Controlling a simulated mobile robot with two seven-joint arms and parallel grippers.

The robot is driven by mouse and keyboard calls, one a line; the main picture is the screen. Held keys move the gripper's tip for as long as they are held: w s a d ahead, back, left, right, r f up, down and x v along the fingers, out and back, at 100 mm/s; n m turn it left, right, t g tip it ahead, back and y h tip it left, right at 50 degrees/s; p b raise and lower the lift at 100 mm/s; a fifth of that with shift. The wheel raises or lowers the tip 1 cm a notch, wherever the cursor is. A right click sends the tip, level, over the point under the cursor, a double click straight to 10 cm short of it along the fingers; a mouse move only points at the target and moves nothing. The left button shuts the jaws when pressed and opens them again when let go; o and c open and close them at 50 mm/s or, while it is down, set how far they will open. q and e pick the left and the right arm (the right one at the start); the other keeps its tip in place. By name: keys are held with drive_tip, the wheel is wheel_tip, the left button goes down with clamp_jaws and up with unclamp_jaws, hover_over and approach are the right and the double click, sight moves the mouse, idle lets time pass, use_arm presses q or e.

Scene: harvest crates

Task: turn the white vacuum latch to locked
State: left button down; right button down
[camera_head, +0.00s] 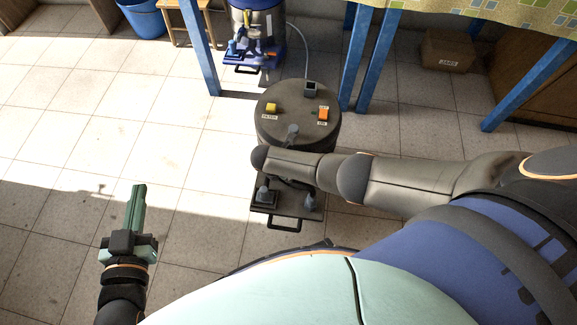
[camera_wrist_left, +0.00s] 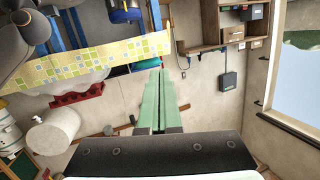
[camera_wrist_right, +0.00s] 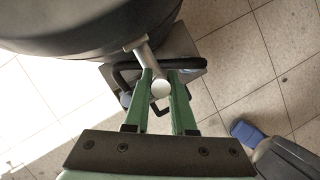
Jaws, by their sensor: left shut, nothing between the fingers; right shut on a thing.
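The dark grey vacuum drum (camera_head: 275,133) stands in the middle of the head view. In the right wrist view, a pale latch lever (camera_wrist_right: 144,52) with a round white end knob (camera_wrist_right: 160,89) sticks out from the drum's side. My right gripper (camera_wrist_right: 163,82) has its green fingers on either side of this knob and is shut on it. The right arm hides this gripper and the latch in the head view. My left gripper (camera_head: 139,189) is shut and empty above the floor at the left, far from the drum; its closed fingers also show in the left wrist view (camera_wrist_left: 165,75).
A yellow switch (camera_head: 271,107) and an orange switch (camera_head: 323,113) sit on the drum's lid. A hose (camera_head: 303,50) leads back toward another machine with a blue base (camera_head: 268,56). Blue table legs (camera_head: 358,60) stand behind. The tiled floor at left is free.

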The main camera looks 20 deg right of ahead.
drive_tip(key=c, duration=0.8)
unclamp_jaws()
drive_tip(key=shift+o, duration=0.2)
drive_tip(key=shift+a+r, duration=0.1)
drive_tip(key=shift+r, duration=0.1)
drive_tip(key=shift+p+v, duration=1.05)
drive_tip(key=shift+v, duration=0.1)
use_arm(q)
drive_tip(key=s+d+f+n+g+y+p, duration=0.1)
drive_tip(key=s+f+g+p, duration=0.5)
drive_tip(key=s+f, duration=0.1)
drive_tip(key=shift+f, duration=0.7)
use_arm(e)
drive_tip(key=v, duration=0.9)
drive_tip(key=shift+a+r, duration=0.2)
drive_tip(key=shift+r, duration=0.15)
